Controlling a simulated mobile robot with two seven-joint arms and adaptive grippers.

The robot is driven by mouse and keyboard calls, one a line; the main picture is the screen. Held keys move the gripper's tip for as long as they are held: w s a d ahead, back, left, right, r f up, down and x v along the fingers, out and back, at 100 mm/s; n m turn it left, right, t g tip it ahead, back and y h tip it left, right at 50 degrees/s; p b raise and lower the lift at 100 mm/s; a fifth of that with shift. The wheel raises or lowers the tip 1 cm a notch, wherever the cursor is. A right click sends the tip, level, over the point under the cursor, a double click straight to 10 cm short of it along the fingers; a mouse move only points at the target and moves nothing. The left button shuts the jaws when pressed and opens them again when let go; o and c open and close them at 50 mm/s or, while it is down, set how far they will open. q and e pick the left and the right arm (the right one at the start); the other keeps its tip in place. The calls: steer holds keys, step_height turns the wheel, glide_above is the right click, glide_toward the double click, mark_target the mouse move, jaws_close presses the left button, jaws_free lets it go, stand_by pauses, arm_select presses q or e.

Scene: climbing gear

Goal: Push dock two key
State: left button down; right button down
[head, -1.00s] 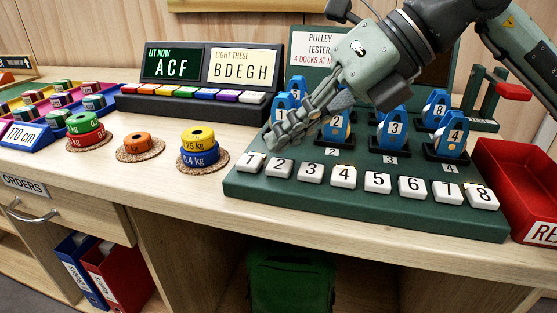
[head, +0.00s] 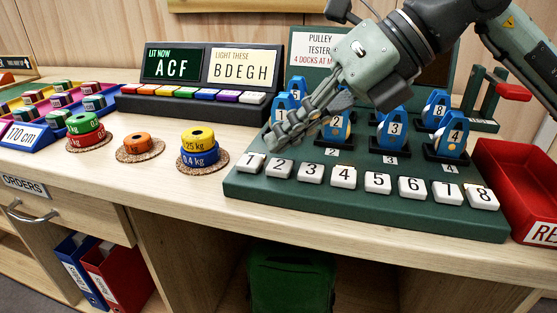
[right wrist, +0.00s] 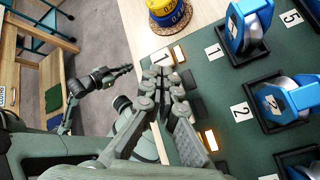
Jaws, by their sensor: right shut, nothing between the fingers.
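The white key 2 (head: 279,169) is in the front row of the green pulley tester board (head: 250,188), between key 1 (head: 251,163) and key 3 (head: 311,173). My right gripper (head: 279,139) is shut and empty, its fingertips just above and behind key 2 in the head view. I cannot tell whether they touch it. In the right wrist view, the fingers (right wrist: 166,84) cover part of the key row. The dock with blue pulley 2 (right wrist: 280,103) lies to their right. My left gripper (right wrist: 122,72) shows small in the right wrist view, its jaws unclear.
Blue pulleys 3 (head: 393,128) and 4 (head: 454,136) stand in docks behind the keys. A red bin (head: 520,180) sits at the board's right. Stacked weights (head: 199,148) stand on a cork mat to the left. A sign panel (head: 207,75) stands behind them.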

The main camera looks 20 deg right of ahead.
mark_target(285, 164)
steer(key=shift+f+b, duration=0.35)
steer(key=shift+f, duration=0.1)
steer(key=shift+s+f+b, duration=0.1)
steer(key=shift+f+b, duration=0.5)
steer(key=shift+f, duration=0.05)
stand_by(0.6)
steer(key=shift+r, duration=0.1)
steer(key=shift+r+p, duration=0.45)
steer(key=shift+w+a+r+p, duration=0.1)
steer(key=shift+w+r+p, duration=0.1)
steer(key=shift+r+p, duration=0.25)
step_height(285, 164, up, 6)
steer(key=p, duration=0.5)
